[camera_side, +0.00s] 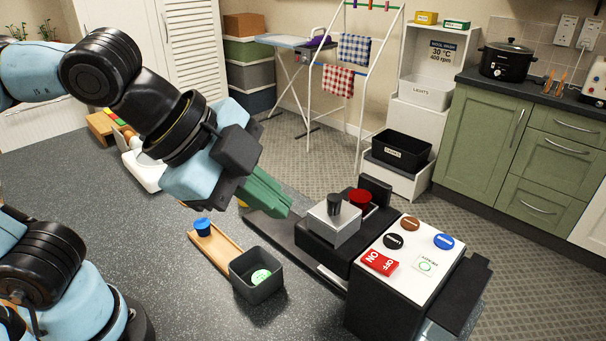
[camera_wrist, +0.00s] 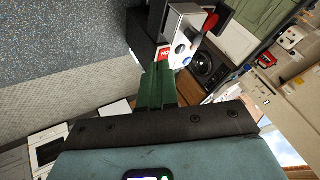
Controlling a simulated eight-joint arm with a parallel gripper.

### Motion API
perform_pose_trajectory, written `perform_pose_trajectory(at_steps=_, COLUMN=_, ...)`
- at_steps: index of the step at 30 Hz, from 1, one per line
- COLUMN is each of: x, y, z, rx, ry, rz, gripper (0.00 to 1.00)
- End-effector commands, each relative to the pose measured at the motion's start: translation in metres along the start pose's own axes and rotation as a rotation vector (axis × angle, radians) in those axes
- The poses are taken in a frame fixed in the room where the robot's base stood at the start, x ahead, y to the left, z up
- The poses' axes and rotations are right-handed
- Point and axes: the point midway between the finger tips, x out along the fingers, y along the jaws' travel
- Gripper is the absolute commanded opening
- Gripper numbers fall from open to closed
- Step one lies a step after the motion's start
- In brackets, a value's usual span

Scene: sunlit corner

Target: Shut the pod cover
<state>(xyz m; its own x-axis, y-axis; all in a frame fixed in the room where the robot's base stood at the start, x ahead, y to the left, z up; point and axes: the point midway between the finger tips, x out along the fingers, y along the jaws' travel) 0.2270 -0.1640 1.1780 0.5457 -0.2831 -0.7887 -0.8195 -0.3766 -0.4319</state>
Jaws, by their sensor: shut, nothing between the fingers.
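The pod machine is a black unit with a white button panel (camera_side: 411,250) on its right part. On its left part sits a grey metal block (camera_side: 333,226) with a black knob (camera_side: 334,202). A red round piece (camera_side: 360,197) shows behind the knob, and a dark flap (camera_side: 376,187) stands upright behind that. I cannot tell for certain which of these is the pod cover. My gripper (camera_side: 285,207) has green fingers, is shut and empty, and is left of the grey block, apparently apart from it. In the wrist view the shut fingers (camera_wrist: 158,72) point toward the machine's red switch (camera_wrist: 165,54).
A dark open box (camera_side: 256,292) with a green-and-white round item (camera_side: 261,277) stands in front of the machine. Beside it is a wooden strip (camera_side: 216,252) with a blue-topped piece (camera_side: 203,227). The speckled worktop at left is mostly clear. Green cabinets (camera_side: 485,145) stand far behind.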

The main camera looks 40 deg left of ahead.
Motion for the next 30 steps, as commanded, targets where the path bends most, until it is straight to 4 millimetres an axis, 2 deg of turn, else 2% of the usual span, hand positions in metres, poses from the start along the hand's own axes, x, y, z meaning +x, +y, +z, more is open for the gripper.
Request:
perform_pose_trajectory(at_steps=13, x=0.056, y=0.0, z=0.0, rx=-0.001, ry=0.0, rz=0.0, gripper=0.0)
perform_pose_trajectory(at_steps=21, x=0.069, y=-0.029, z=0.0, rx=-0.004, ry=-0.002, rz=-0.001, gripper=0.0)
perform_pose_trajectory(at_steps=30, x=0.073, y=-0.036, z=-0.001, rx=-0.001, ry=0.0, rz=0.0, gripper=0.0)
